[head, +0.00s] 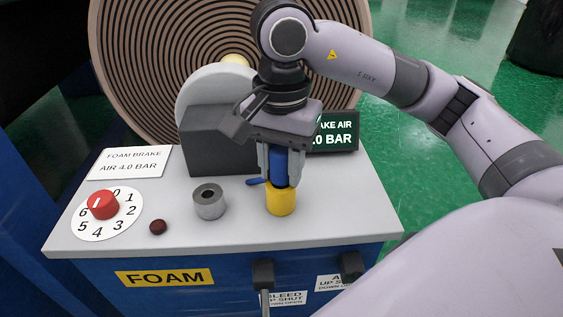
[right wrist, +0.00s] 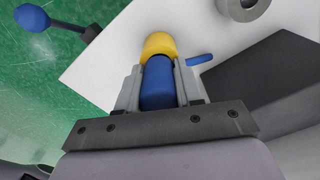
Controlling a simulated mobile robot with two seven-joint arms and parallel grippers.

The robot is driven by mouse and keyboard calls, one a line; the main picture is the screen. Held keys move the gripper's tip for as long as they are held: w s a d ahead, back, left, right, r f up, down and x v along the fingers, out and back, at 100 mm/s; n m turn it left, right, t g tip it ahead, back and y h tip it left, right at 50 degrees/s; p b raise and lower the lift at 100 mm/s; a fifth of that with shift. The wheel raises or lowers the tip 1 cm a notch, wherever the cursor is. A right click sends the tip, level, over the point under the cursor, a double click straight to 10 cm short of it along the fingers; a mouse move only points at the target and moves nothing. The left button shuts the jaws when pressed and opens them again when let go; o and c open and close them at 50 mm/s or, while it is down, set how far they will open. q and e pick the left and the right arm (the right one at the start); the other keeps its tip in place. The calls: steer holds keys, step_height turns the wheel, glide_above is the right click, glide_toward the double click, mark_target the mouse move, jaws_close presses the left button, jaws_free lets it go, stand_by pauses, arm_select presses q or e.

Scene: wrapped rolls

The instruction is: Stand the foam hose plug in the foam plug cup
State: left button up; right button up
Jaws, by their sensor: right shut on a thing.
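The foam hose plug is a blue cylinder (head: 278,166), held upright between the fingers of my right gripper (head: 280,174). It also shows in the right wrist view (right wrist: 157,88). Its lower end meets the top of a yellow cylinder (head: 281,203) standing on the console; I cannot tell how deep it sits in it. The yellow cylinder shows past the fingertips in the right wrist view (right wrist: 159,44). A grey round cup (head: 209,203) with a dark open hole stands to the left, apart from the gripper. I cannot tell by marking which is the foam plug cup. My left gripper is not in view.
A small blue bar (head: 256,182) juts out beside the yellow cylinder. A dark grey housing (head: 212,145) and a lit display (head: 333,133) stand behind. A red dial (head: 103,204) and dark red button (head: 158,227) are at left. The console top (head: 345,205) is bare at right.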

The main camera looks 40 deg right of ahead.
steer(key=shift+f, duration=0.15)
steer(key=o, duration=1.2)
steer(key=shift+r+p, duration=1.1)
steer(key=shift+r, duration=2.55)
